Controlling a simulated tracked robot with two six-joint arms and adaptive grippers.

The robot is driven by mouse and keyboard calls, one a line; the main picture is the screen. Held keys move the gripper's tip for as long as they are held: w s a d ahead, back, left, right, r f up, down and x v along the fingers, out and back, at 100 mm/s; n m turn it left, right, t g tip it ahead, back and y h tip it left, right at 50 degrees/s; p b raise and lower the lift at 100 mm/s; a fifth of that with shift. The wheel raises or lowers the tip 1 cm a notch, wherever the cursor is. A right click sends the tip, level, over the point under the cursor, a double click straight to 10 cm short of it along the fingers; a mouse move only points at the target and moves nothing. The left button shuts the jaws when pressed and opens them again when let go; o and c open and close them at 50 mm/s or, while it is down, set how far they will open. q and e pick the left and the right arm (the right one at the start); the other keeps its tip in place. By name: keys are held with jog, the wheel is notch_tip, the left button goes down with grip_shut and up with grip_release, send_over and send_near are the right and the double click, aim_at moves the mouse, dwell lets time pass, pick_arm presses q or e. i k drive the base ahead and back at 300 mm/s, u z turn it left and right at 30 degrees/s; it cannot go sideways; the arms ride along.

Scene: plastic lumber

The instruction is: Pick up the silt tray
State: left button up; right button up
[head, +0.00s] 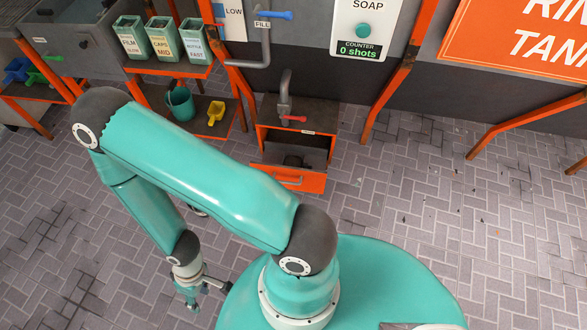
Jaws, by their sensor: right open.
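An orange-fronted drawer (310,184) with a grey handle stands pulled out at floor level under the sink unit, in the middle of the head view. Something dark (293,160) lies inside it; I cannot tell whether this or the drawer itself is the silt tray. My right gripper (207,292) is open and empty, low and left of centre, well apart from the drawer and nearer to me. My own arm covers part of the floor between them. My left gripper is out of view.
A tap with a red handle (291,117) stands above the drawer. A teal bucket (180,104) and a yellow scoop (216,112) sit on a low shelf. Labelled bins (163,40) stand above. Orange frame legs (385,100) rise right of the drawer. The brick floor (430,190) at right is open.

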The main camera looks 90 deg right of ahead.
aim_at(295, 160)
jog(key=z, duration=1.2)
jog(key=k, duration=0.1)
jog(key=u, duration=1.45)
jog(key=i, duration=0.1)
jog(key=z, duration=2.4)
jog(key=i, duration=0.8)
jog(key=z, duration=0.3)
jog(key=i, duration=0.15)
jog(key=u, duration=0.45)
jog(key=k, duration=0.7)
jog(key=z, duration=0.2)
jog(key=i, duration=0.75)
jog(key=u, duration=0.05)
